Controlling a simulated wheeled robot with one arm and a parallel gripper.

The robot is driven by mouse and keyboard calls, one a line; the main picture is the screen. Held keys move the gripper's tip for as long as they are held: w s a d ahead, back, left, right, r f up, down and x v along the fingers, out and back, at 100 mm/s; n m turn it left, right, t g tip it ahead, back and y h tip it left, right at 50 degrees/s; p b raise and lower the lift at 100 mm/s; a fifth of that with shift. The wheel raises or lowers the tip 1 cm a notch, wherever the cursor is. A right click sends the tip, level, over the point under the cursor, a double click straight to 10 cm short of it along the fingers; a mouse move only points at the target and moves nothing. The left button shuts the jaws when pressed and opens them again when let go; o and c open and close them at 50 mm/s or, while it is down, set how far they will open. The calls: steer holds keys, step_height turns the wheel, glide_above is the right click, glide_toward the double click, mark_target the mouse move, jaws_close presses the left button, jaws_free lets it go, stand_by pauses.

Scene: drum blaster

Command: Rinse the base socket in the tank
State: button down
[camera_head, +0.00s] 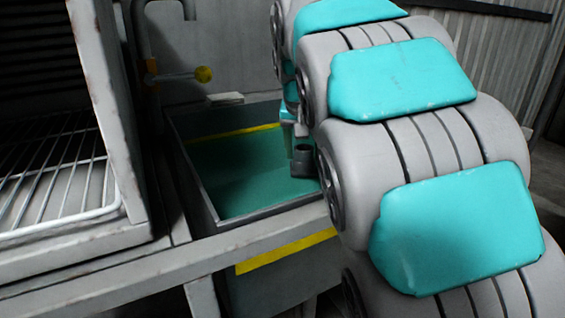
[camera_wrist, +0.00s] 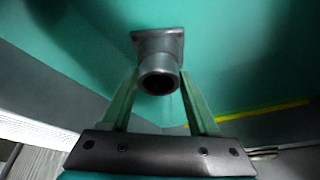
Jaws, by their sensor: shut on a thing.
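The base socket (camera_wrist: 158,72) is a dark grey metal tube on a square flange. My gripper (camera_wrist: 158,85) is shut on it, one finger on each side of the tube in the wrist view. In the head view the socket (camera_head: 304,159) hangs below my gripper (camera_head: 298,135), which is partly hidden by my arm. The tank (camera_head: 197,190) is a grey box with green liquid (camera_head: 235,175) inside and a yellow line along its inner wall. The socket is over or at the liquid near the tank's right side. I cannot tell whether it touches the liquid.
A grey cabinet with a wire rack (camera_head: 70,185) stands left of the tank.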

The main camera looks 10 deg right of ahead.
step_height(320, 180, up, 9)
steer(key=p, duration=0.4)
step_height(320, 180, up, 6)
steer(key=shift+f, duration=0.25)
stand_by(1.5)
